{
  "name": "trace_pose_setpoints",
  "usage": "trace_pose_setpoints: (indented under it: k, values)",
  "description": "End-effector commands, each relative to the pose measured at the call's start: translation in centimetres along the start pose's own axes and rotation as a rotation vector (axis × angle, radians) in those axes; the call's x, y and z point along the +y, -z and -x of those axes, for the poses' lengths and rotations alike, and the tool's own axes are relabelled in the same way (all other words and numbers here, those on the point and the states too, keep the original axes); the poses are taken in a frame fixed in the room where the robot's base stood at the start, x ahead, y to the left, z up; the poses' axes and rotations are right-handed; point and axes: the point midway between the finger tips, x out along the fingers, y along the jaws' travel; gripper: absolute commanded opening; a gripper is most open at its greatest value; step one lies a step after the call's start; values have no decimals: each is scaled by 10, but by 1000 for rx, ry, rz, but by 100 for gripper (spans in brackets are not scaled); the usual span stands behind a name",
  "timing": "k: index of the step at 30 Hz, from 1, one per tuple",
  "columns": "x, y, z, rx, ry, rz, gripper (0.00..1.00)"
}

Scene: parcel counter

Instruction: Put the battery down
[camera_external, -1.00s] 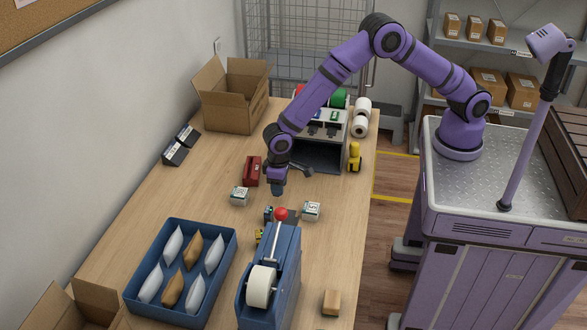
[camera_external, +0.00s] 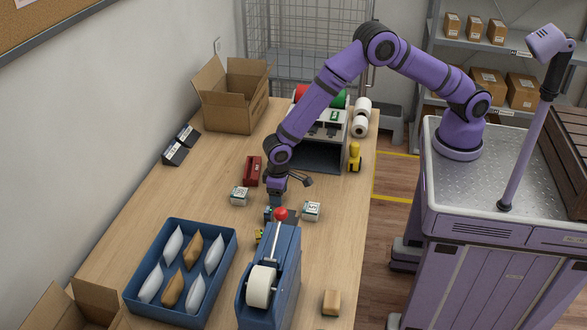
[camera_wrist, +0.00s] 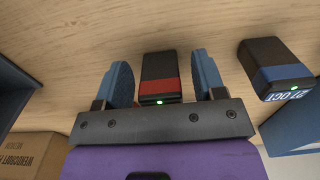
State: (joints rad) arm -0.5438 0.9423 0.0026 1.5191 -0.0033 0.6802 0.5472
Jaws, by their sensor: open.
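A black battery with a red band and a green light (camera_wrist: 160,78) sits between the fingers of my gripper (camera_wrist: 165,85) in the wrist view. The blue fingers are open, one on each side, with a narrow gap to it. A second black battery with a blue band and a date label (camera_wrist: 276,68) lies to the right, apart from my gripper. In the external view my gripper (camera_external: 277,199) is low over the wooden counter (camera_external: 210,180), behind the blue tape dispenser. The red-banded battery is not clear there.
The blue tape dispenser (camera_external: 285,262) with a red knob stands just in front of my gripper. A blue tray (camera_external: 137,272) with several pouches lies at the left. White boxes (camera_external: 239,196) (camera_external: 311,211) flank my gripper. A red item (camera_external: 252,170) lies behind it.

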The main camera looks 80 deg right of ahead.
Motion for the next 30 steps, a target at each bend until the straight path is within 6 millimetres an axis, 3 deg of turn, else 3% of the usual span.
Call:
trace_pose_setpoints:
  k: [8, 21, 30]
  values:
    - [0, 0, 20, 2, 1, 0, 64]
    - [0, 0, 102, 2, 2, 0, 64]
    - [0, 0, 123, 0, 0, 0, 64]
